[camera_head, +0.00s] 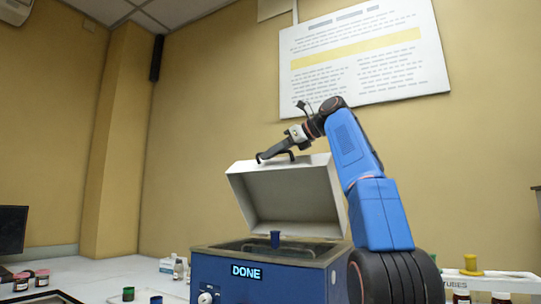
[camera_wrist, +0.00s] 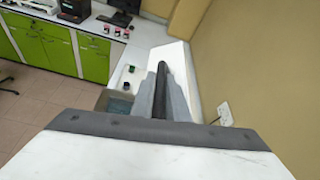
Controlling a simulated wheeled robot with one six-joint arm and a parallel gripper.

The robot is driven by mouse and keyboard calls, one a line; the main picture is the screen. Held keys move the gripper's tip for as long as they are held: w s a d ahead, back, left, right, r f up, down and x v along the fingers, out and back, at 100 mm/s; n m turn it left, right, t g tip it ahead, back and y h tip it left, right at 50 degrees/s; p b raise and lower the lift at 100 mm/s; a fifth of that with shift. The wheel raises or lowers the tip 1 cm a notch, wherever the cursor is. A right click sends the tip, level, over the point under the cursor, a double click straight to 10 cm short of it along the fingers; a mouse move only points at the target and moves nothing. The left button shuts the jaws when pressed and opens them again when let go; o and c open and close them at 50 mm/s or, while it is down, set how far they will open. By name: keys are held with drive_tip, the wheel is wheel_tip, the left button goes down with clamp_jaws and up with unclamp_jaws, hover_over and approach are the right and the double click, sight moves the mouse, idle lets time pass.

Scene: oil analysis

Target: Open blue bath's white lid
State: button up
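The blue bath (camera_head: 225,277) stands on the counter, and its display reads "DONE". Its white lid (camera_head: 290,197) is raised and tilted up at the back, with its underside facing the head camera. A blue cup-like piece (camera_head: 275,239) shows in the bath's opening. My gripper (camera_head: 276,154) is at the lid's top edge, at a dark handle. In the wrist view, my gripper's two grey fingers (camera_wrist: 165,95) lie close on either side of a black bar, which looks like the handle (camera_wrist: 159,92). The exact contact is partly hidden.
Small bottles (camera_head: 178,268) and dark jars (camera_head: 128,294) stand left of the bath. A white rack (camera_head: 490,281) with a yellow piece is at right. The yellow wall with a poster (camera_head: 362,55) is behind. Green cabinets (camera_wrist: 45,45) show in the wrist view.

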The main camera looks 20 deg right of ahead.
idle(0.3)
drive_tip(key=v, duration=0.5)
drive_tip(key=shift+s+d, duration=0.1)
drive_tip(key=shift+d, duration=0.15)
drive_tip(key=shift+v, duration=1)
drive_tip(key=shift+a, duration=0.1)
drive_tip(key=shift+c, duration=0.4)
